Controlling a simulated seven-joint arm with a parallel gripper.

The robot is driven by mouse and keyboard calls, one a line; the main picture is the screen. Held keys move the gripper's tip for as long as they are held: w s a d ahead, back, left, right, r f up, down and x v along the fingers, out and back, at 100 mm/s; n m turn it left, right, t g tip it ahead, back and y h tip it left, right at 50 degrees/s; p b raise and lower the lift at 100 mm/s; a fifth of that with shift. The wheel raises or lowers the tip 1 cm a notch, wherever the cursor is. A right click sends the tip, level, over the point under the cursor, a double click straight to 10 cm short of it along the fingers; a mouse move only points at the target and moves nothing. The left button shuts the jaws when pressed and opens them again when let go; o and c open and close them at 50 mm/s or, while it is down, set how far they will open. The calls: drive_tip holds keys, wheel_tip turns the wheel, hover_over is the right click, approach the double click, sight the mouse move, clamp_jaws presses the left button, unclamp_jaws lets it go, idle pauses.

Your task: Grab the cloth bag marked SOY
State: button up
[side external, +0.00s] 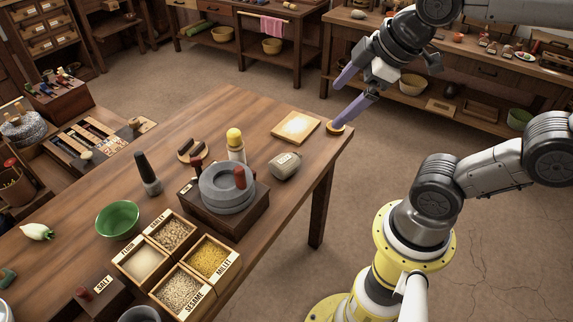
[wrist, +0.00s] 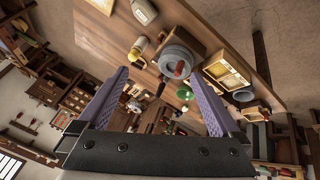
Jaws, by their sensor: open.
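A small grey-beige cloth bag (side external: 285,166) with a pale label lies on the table, right of the stone quern; the lettering is too small to read surely. It also shows near the top of the wrist view (wrist: 144,11). My gripper (side external: 337,106) is open and empty, above the table's far right corner, up and to the right of the bag and apart from it. In the wrist view its two purple fingers (wrist: 158,76) stand wide apart with nothing gripped between them.
The grey quern (side external: 222,190) on its dark block and a yellow-capped bottle (side external: 236,146) stand close left of the bag. A pale square board (side external: 296,127) lies beyond it. Grain boxes (side external: 180,288) and a green bowl (side external: 118,219) are at the left. Bare wood lies around the bag's right.

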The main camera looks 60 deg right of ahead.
drive_tip(key=w+d+n+g, duration=0.1)
drive_tip(key=w+d+n, duration=0.1)
drive_tip(key=w+n, duration=0.5)
drive_tip(key=n+g+h, duration=0.1)
drive_tip(key=n+g, duration=0.1)
drive_tip(key=g, duration=0.3)
hover_over(286, 158)
drive_tip(key=w+a, duration=0.1)
drive_tip(key=a, duration=0.2)
wheel_tip(286, 158, down, 16)
drive_tip(key=shift+g, duration=0.3)
drive_tip(key=f, duration=0.4)
drive_tip(key=d+f, duration=0.1)
drive_tip(key=f, duration=0.3)
drive_tip(key=s+d+f, duration=0.1)
drive_tip(key=f, duration=0.3)
drive_tip(key=shift+f, duration=0.15)
drive_tip(key=shift+d+f, duration=0.2)
drive_tip(key=shift+f, duration=0.75)
drive_tip(key=shift+d+f, duration=0.15)
drive_tip(key=shift+f, duration=0.75)
drive_tip(key=shift+d+f, duration=0.2)
drive_tip(key=shift+f, duration=0.75)
drive_tip(key=shift+c, duration=0.2)
drive_tip(key=c, duration=1.3)
drive_tip(key=shift+r, duration=0.1)
